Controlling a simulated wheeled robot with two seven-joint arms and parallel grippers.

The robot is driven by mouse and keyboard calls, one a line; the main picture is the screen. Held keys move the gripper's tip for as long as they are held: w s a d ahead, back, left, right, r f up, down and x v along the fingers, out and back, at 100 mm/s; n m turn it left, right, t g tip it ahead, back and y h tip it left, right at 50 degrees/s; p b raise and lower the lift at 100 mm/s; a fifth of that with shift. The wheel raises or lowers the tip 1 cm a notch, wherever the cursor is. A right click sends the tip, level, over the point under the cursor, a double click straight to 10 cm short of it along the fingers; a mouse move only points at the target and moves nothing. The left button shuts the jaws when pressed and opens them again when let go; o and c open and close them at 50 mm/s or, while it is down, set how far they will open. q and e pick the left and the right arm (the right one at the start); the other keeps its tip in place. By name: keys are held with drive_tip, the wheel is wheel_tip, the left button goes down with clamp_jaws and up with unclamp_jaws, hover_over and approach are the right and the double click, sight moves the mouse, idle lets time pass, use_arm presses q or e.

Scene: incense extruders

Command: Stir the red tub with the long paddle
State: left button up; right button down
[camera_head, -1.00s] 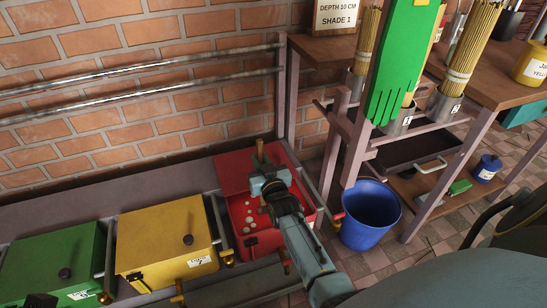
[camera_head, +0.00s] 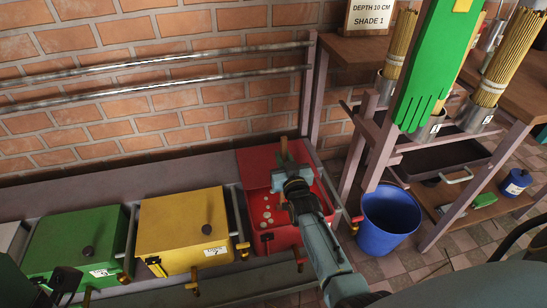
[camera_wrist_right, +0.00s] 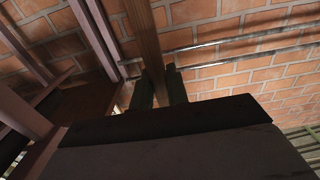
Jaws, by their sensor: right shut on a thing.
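The red tub (camera_head: 282,238) stands open at the right end of the row, with several pale round spots on the red surface inside. My right gripper (camera_head: 287,172) is over the tub, shut on the wooden long paddle (camera_head: 284,149). The paddle's upper end sticks up above the fingers. Its lower end is hidden behind my gripper and arm, so I cannot tell how deep it reaches. In the right wrist view the paddle shaft (camera_wrist_right: 148,38) runs up between the two dark fingers (camera_wrist_right: 160,88). A dark part, apparently my left gripper (camera_head: 66,282), shows at the lower left; its jaws are unclear.
A closed yellow tub (camera_head: 178,228) and a closed green tub (camera_head: 75,240) stand left of the red one. A blue bucket (camera_head: 388,222) stands on the floor to its right. Metal rails (camera_head: 170,67) run along the brick wall. A wooden rack with stick bundles stands right.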

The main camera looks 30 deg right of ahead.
drive_tip(key=s+d+p, duration=0.1)
drive_tip(key=s+d, duration=0.1)
drive_tip(key=d, duration=0.7)
drive_tip(key=shift+s+d, duration=0.15)
drive_tip(key=shift+d, duration=0.15)
drive_tip(key=shift+a, duration=0.1)
drive_tip(key=w+a, duration=0.3)
drive_tip(key=a, duration=1)
drive_tip(key=shift+w+a, duration=0.15)
drive_tip(key=shift+a, duration=0.1)
drive_tip(key=shift+d, duration=0.1)
drive_tip(key=s+d+p, duration=0.1)
drive_tip(key=s+d, duration=0.2)
drive_tip(key=d, duration=1)
drive_tip(key=shift+s+d, duration=0.15)
drive_tip(key=shift+d, duration=0.1)
drive_tip(key=shift+p, duration=0.3)
